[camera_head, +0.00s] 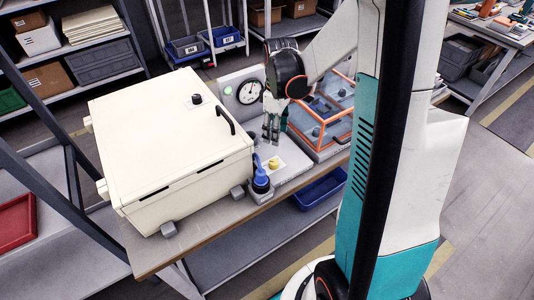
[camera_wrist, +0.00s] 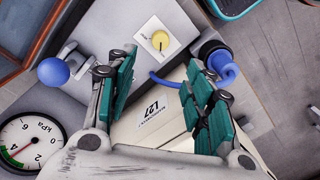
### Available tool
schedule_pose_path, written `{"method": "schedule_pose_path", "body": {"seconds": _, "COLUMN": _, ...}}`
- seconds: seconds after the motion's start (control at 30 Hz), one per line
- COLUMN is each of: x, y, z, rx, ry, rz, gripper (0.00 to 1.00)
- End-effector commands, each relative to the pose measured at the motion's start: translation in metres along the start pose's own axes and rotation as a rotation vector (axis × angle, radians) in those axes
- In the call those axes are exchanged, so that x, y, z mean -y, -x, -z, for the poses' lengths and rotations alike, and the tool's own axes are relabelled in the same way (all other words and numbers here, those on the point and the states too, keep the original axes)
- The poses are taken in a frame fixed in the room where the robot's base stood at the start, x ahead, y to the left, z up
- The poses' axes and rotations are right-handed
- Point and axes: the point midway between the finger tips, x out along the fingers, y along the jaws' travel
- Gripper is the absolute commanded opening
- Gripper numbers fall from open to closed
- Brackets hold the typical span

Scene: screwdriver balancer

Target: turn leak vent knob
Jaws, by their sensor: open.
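A yellow knob (camera_head: 273,163) sits on a small white plate on the grey panel beside the cream box. In the wrist view the yellow knob (camera_wrist: 160,40) has a dark pointer line, but the writing on its plate is too small to read. My gripper (camera_head: 271,137) hangs above the panel, behind the knob and in front of the gauge. In the wrist view my gripper (camera_wrist: 160,75) has its teal finger pads wide apart with nothing between them. The knob appears beyond the fingertips, apart from them.
A cream box (camera_head: 170,140) fills the bench to the left. A blue hose fitting (camera_head: 261,177) stands close by the knob. The pressure gauge (camera_head: 250,91) is behind, and a clear orange-framed case (camera_head: 322,112) is to the right. A blue ball (camera_wrist: 53,71) is near my left finger.

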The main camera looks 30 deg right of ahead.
Motion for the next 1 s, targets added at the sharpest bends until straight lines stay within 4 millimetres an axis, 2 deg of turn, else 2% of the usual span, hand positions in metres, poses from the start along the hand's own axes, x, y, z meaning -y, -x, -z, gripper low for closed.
{"method": "schedule_pose_path", "body": {"seconds": 0.17, "x": 0.000, "y": -0.019, "z": 0.000, "rx": 0.001, "ry": 0.000, "rz": 0.001, "gripper": 0.48}}
{"method": "schedule_pose_path", "body": {"seconds": 0.5, "x": 0.000, "y": -0.086, "z": 0.001, "rx": 0.000, "ry": 0.001, "rz": 0.000, "gripper": 0.48}}
{"method": "schedule_pose_path", "body": {"seconds": 0.7, "x": 0.000, "y": -0.118, "z": 0.001, "rx": 0.000, "ry": 0.001, "rz": 0.000, "gripper": 0.48}}
{"method": "schedule_pose_path", "body": {"seconds": 0.83, "x": 0.000, "y": -0.130, "z": 0.001, "rx": 0.000, "ry": 0.001, "rz": 0.000, "gripper": 0.48}}
{"method": "schedule_pose_path", "body": {"seconds": 1.0, "x": 0.000, "y": -0.137, "z": 0.000, "rx": 0.000, "ry": 0.001, "rz": 0.000, "gripper": 0.48}}
